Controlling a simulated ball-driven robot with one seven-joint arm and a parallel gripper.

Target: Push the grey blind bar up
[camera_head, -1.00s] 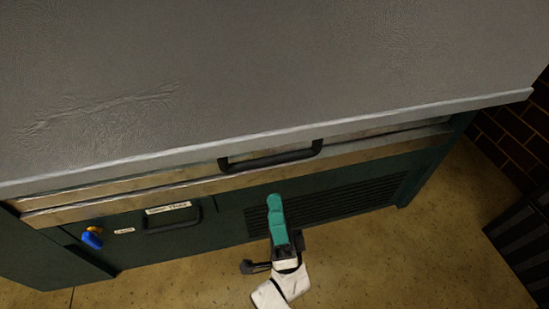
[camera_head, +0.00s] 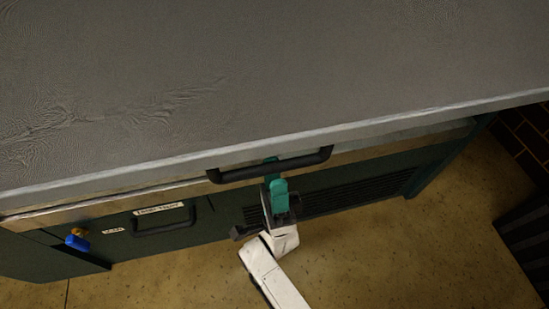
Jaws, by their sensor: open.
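A long pale grey bar (camera_head: 420,118) runs along the lower edge of a wide, wrinkled grey sheet (camera_head: 300,60). A dark curved handle (camera_head: 305,162) sits at the middle of the bar's lower side. The handle partly hides the upper finger. I cannot tell whether the fingers touch the handle or the bar.
Below is a dark green cabinet front with a smaller handle (camera_head: 165,229), a white label (camera_head: 159,208), a blue item (camera_head: 77,243) and a dark slatted grille (camera_head: 345,195). The tan floor (camera_head: 400,260) is open. A dark slatted object (camera_head: 528,240) stands at the right edge.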

